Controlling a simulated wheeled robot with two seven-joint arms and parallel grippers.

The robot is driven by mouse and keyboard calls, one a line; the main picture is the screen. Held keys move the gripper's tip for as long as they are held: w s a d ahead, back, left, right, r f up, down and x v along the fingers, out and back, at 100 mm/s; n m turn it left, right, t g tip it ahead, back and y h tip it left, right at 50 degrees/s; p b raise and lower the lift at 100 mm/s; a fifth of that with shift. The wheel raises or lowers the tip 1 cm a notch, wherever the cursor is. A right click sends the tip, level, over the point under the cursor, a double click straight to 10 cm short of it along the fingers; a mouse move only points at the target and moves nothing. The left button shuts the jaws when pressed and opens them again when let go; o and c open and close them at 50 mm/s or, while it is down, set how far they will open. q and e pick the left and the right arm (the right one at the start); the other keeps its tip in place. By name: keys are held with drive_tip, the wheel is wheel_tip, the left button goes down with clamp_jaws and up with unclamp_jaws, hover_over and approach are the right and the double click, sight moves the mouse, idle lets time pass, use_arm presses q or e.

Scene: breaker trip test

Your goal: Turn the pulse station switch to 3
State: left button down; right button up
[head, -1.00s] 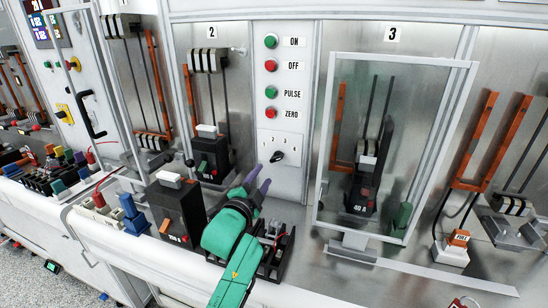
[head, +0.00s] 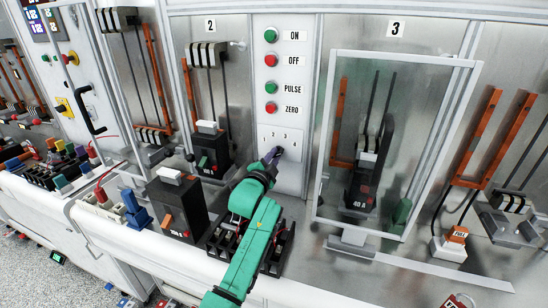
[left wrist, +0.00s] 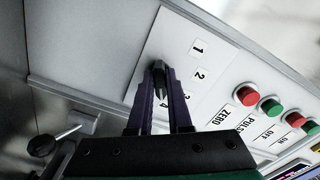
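The pulse station switch is a small black knob (left wrist: 159,72) on a white plate, below the ON, OFF, PULSE and ZERO buttons. The numbers 1 to 4 run along the plate. In the left wrist view the purple fingers of my left gripper (left wrist: 160,82) stand on either side of the knob, with their tips at it. I cannot tell whether they press on it. The knob's narrow end shows between the fingers, near the 4; the exact setting is unclear. In the head view my left gripper (head: 273,156) largely covers the knob. My right gripper is not in view.
A clear door (head: 331,142) in a metal frame stands just right of the switch panel, in front of bay 3. Black breaker units (head: 180,208) stand on the ledge to the left. The fuse block (head: 452,245) sits at the right.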

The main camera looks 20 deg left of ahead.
use_arm(q)
drive_tip(key=shift+f+n, duration=0.1)
drive_tip(key=shift+n, duration=0.2)
drive_tip(key=shift+d+f+n+p, duration=0.1)
drive_tip(key=shift+n+p, duration=0.05)
drive_tip(key=shift+n, duration=1.7)
drive_tip(key=shift+f+n+p, duration=0.1)
drive_tip(key=shift+n+p, duration=0.05)
drive_tip(key=shift+n, duration=1.7)
drive_tip(key=c, duration=0.8)
unclamp_jaws()
drive_tip(key=shift+c, duration=0.2)
drive_tip(key=shift+s+r, duration=0.1)
drive_tip(key=shift+r, duration=0.05)
